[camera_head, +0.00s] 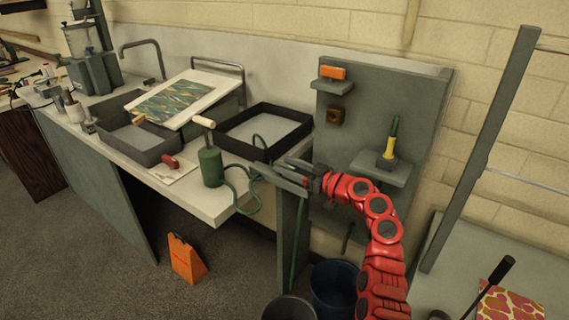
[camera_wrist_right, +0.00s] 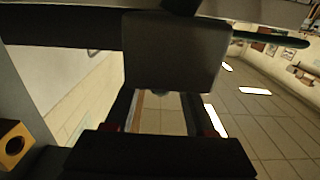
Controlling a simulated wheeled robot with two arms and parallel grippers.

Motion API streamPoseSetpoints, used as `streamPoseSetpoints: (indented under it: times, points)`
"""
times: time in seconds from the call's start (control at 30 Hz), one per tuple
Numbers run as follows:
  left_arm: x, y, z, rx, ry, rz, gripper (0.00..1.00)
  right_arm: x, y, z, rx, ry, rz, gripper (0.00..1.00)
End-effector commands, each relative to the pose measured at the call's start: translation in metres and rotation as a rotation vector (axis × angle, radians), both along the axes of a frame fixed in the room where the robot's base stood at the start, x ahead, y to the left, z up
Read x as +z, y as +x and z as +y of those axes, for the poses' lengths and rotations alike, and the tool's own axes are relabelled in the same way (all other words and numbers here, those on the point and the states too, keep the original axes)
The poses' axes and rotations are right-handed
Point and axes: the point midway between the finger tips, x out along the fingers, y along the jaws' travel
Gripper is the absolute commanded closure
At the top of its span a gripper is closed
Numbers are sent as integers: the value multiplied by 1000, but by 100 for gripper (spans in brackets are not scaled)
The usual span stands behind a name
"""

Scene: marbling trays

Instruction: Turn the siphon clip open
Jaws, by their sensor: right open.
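A green pump bottle (camera_head: 210,167) with a cream handle stands near the counter's front edge. A green hose (camera_head: 255,188) loops beside it, and another length hangs down along a grey post. My right gripper (camera_head: 300,172) is open at the top of this post, close to a long grey bar (camera_head: 277,178) where the hose passes. I cannot tell whether the bar is the siphon clip, or whether the fingers touch it. In the right wrist view a grey block (camera_wrist_right: 175,55) sits close before the open fingers and hides much behind it. My left gripper is out of view.
A dark tray (camera_head: 300,113) of grey liquid lies behind the hose; another tray (camera_head: 118,113) is further left under a marbled sheet (camera_head: 170,101). A grey panel (camera_head: 365,105) with small shelves stands behind my right arm. Buckets (camera_head: 335,285) are on the floor below it.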

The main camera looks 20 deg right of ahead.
Motion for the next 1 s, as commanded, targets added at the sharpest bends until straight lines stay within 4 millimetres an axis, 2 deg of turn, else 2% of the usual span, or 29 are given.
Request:
streamPoseSetpoints:
  times: [0.13, 0.43, 0.47, 0.73, 0.77, 1.0]
  points:
    - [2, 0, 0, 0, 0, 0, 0, -2, 9, 8, 3, 1, 5, 45]
    - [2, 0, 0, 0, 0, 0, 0, -1, 11, 9, 0, 0, 3, 45]
    - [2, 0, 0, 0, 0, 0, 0, -2, 11, 9, 0, 0, 3, 49]
    - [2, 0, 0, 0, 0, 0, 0, -1, 11, 9, 0, 0, 3, 97]
    - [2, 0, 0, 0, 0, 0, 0, -1, 11, 9, 0, 0, 3, 100]
    - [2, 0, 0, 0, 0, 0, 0, -1, 11, 9, -1, 0, 3, 100]
